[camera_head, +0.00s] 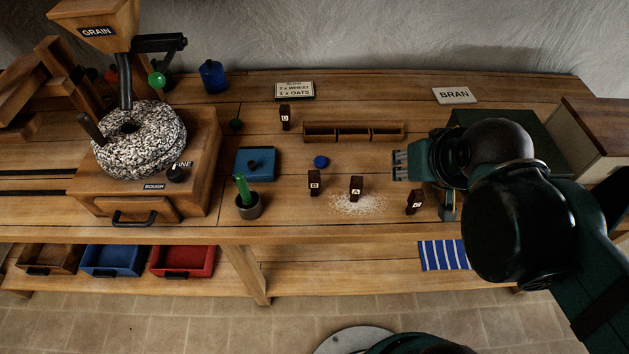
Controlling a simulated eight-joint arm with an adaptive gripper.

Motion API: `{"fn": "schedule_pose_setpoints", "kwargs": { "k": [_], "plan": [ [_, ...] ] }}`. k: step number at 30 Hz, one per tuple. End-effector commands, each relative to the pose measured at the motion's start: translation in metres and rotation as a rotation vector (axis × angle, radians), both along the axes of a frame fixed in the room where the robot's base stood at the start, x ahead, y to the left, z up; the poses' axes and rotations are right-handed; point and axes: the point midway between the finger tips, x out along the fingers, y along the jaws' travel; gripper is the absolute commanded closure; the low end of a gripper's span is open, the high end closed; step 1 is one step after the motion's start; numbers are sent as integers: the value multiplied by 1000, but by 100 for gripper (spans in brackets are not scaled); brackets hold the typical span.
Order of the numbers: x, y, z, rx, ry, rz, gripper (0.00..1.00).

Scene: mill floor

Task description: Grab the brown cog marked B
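A small dark brown block (314,182) with a white label that reads B stands upright on the bench, left of a similar block marked A (356,188). Another brown block (285,117) stands farther back; its small label may also read B or D. A further brown block (414,201) stands tilted at the right, its letter unclear. No cog teeth can be made out. My gripper (400,165) is right of and above these blocks, fingers pointing left, apart from the B block. Nothing shows in it; its finger gap is too small to judge.
Pale grain lies spilled around block A. A wooden three-slot rack (353,139), blue disc (321,162), blue box (255,163) and potted green item (247,208) stand nearby. The stone mill (140,140) fills the left. A BRAN sign (454,95) lies back right.

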Motion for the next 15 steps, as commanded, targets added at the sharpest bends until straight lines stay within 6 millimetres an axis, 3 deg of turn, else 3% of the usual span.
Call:
{"fn": "schedule_pose_setpoints", "kwargs": {
  "k": [15],
  "plan": [
    [16,24,11,-90,81,191,68]
  ]
}}
